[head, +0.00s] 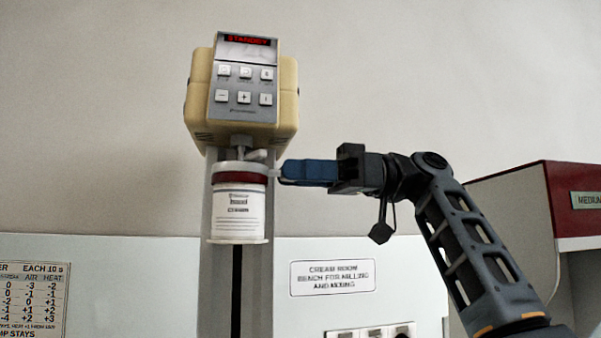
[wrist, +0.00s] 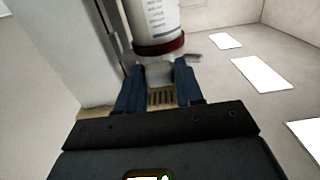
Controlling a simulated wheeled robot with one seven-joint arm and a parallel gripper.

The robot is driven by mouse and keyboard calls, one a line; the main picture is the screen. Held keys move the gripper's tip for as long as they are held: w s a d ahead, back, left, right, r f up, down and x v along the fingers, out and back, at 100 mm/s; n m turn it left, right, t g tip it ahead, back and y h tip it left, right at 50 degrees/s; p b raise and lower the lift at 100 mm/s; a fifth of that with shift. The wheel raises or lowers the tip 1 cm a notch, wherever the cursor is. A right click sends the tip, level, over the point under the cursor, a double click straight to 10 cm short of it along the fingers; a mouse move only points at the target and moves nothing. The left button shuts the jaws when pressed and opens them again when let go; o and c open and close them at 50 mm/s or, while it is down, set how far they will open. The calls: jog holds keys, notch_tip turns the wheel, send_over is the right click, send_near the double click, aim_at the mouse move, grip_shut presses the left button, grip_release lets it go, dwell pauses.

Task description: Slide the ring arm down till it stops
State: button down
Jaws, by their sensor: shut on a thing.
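The ring arm (head: 238,167) is the pale ring around the top of a white jar (head: 238,209), just under the cream mill head (head: 243,95). The jar is upright, with a dark red band near its top. My gripper (head: 284,172) reaches in from the right, its blue fingers level, and is shut at the ring arm's right side. In the wrist view, my gripper (wrist: 158,72) has a finger on each side of the pale ring part, with the jar (wrist: 156,22) beyond it. The exact grip contact is hard to make out.
A grey column (head: 260,290) with a dark slot runs down behind the jar. The mill's display (head: 247,41) reads STANDBY. A wall sign (head: 332,277) and sockets (head: 372,332) are at the lower right. A red-edged cabinet (head: 560,200) stands far right. Space directly below the jar looks clear.

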notch_tip(320, 180, down, 6)
jog(key=shift+b, duration=1)
jog(key=c, duration=0.8)
grip_release()
jog(key=shift+r, duration=0.1)
jog(key=v, duration=0.7)
jog(key=shift+d+b, duration=0.3)
jog(key=shift+d, duration=0.1)
